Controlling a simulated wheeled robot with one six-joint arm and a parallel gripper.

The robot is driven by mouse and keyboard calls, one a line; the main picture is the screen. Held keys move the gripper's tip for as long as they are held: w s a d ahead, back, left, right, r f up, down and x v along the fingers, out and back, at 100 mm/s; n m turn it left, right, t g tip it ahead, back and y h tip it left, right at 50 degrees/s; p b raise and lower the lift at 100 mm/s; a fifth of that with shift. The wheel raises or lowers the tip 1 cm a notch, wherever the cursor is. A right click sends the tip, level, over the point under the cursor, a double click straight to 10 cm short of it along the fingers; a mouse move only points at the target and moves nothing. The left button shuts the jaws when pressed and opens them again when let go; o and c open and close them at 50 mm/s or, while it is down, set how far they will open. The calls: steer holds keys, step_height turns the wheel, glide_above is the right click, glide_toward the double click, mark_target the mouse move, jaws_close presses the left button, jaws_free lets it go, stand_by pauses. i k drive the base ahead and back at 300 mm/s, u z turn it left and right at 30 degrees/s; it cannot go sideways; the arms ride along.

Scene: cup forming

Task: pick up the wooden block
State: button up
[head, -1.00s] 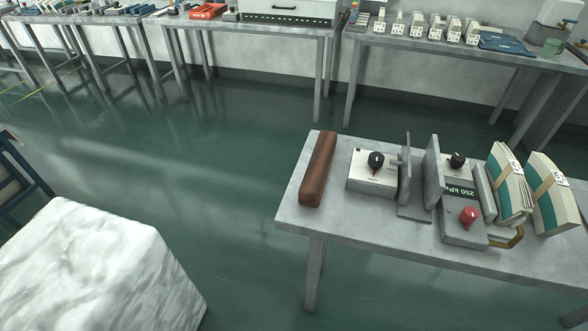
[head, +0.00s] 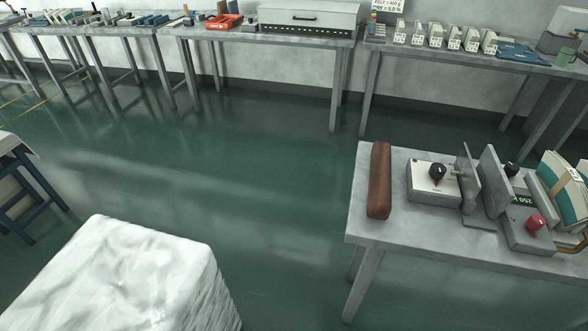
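A long reddish-brown wooden block (head: 379,181) lies on the left end of a grey metal table (head: 400,231) at the right of the head view. It runs from the table's back edge toward its front and touches nothing else that I can see. My gripper is not in view.
Right of the block stand a white control box (head: 434,184) with a black knob, upright grey plates (head: 494,180) and a unit with a red knob (head: 536,222). A white marbled block (head: 130,275) fills the lower left. Green floor (head: 255,190) lies clear between. Loaded benches line the wall.

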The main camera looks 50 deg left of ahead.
mark_target(380, 205)
steer(key=u, duration=1.15)
steer(key=i, duration=1)
steer(key=z, duration=0.05)
